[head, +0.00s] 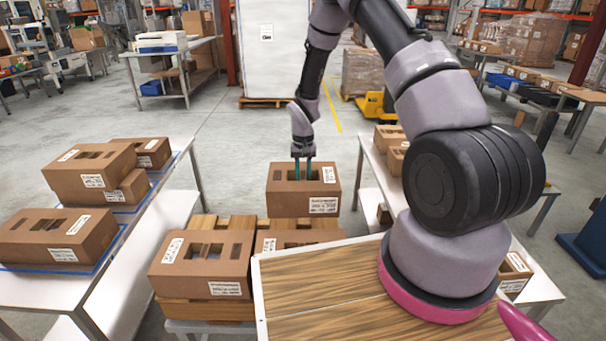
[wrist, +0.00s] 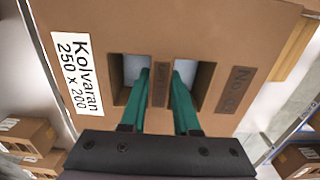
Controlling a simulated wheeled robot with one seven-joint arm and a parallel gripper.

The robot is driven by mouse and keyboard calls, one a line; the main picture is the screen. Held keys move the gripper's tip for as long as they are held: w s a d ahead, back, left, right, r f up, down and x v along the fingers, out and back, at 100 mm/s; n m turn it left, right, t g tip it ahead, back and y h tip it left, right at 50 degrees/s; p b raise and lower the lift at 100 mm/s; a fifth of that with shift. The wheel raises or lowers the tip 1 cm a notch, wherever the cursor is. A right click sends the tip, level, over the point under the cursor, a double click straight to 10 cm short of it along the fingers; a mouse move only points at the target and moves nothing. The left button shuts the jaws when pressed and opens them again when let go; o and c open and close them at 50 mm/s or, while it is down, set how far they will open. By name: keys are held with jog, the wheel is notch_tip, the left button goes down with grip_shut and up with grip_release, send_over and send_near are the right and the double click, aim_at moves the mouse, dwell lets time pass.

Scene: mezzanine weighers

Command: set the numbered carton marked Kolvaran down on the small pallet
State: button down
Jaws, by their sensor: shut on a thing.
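The brown carton marked Kolvaran (head: 290,202) hangs from my gripper (head: 303,171), which points down. In the wrist view, the label "Kolvaran 250 x 200" shows on the carton (wrist: 212,30). The teal fingers of my gripper (wrist: 160,88) reach into its two top slots and are shut on the strip between them. The small pallet (head: 237,221) has wooden slats and stands low in front of the carton in the head view. Two other slotted cartons (head: 205,250) (head: 284,238) sit on its near part. The carton's height above the pallet is unclear.
A left table (head: 52,290) bears several similar cartons (head: 93,163). A right table (head: 372,165) also holds cartons. My wood-topped base hides part of the pallet's near right side. Open floor lies beyond the pallet, before a tall white wrapped load (head: 272,60).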

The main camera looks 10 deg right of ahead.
jog(key=shift+f, duration=0.15)
jog(key=shift+f, duration=0.75)
dwell(0.3)
notch_tip(320, 180, down, 12)
jog(key=shift+r, duration=0.25)
dwell(1.1)
jog(key=shift+f, duration=0.25)
dwell(0.5)
jog(key=c, duration=0.6)
grip_release()
jog(key=shift+o, duration=0.2)
notch_tip(320, 180, up, 11)
jog(key=shift+f, duration=0.1)
